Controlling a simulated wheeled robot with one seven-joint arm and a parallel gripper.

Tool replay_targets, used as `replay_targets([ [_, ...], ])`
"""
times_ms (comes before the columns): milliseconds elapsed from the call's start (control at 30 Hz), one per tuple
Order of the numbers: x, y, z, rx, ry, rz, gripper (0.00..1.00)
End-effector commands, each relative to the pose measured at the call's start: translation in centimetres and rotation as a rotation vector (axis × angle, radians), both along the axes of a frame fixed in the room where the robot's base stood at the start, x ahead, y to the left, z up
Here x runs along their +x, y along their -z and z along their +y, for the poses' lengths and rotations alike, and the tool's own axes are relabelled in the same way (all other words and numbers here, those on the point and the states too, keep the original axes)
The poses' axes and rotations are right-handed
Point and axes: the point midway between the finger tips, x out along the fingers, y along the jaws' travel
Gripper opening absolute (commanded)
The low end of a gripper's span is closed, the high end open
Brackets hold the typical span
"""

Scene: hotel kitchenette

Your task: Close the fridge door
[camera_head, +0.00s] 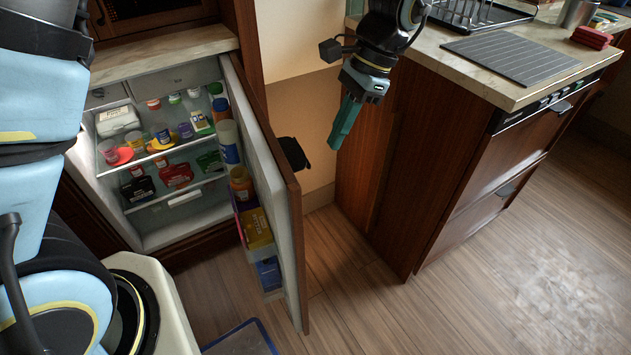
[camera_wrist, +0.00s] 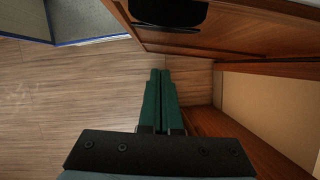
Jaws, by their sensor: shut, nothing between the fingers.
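The fridge door (camera_head: 290,208) stands wide open, with bottles and boxes on its inner shelves. The fridge (camera_head: 165,150) interior is exposed, with several food items on its shelves. A dark handle (camera_head: 294,153) juts from the door's outer side. My gripper (camera_head: 342,132) is shut and empty, pointing down to the right of the door, on its outer side, apart from it. In the wrist view the shut green fingers (camera_wrist: 160,98) are over the floor, with the door's wooden outer face (camera_wrist: 205,45) and black handle (camera_wrist: 168,12) at the top.
A wooden counter cabinet (camera_head: 455,165) stands to the right, with a dish rack (camera_head: 475,14) and a grey ribbed mat (camera_head: 510,60) on top. A beige wall panel (camera_head: 305,110) fills the gap between the door and this cabinet.

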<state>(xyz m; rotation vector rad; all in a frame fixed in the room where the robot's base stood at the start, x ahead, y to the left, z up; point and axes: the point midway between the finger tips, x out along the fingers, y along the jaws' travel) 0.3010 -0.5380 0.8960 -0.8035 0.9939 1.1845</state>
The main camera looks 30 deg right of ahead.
Motion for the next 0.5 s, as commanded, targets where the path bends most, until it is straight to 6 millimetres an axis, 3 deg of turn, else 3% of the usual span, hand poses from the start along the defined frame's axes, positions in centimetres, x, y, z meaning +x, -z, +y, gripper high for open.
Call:
replay_targets([
  [267,0.1,2.7,1.1,0.007,0.006,0.001,0.0],
  [500,0.5,7.4,3.0,0.008,0.005,0.002,0.0],
])
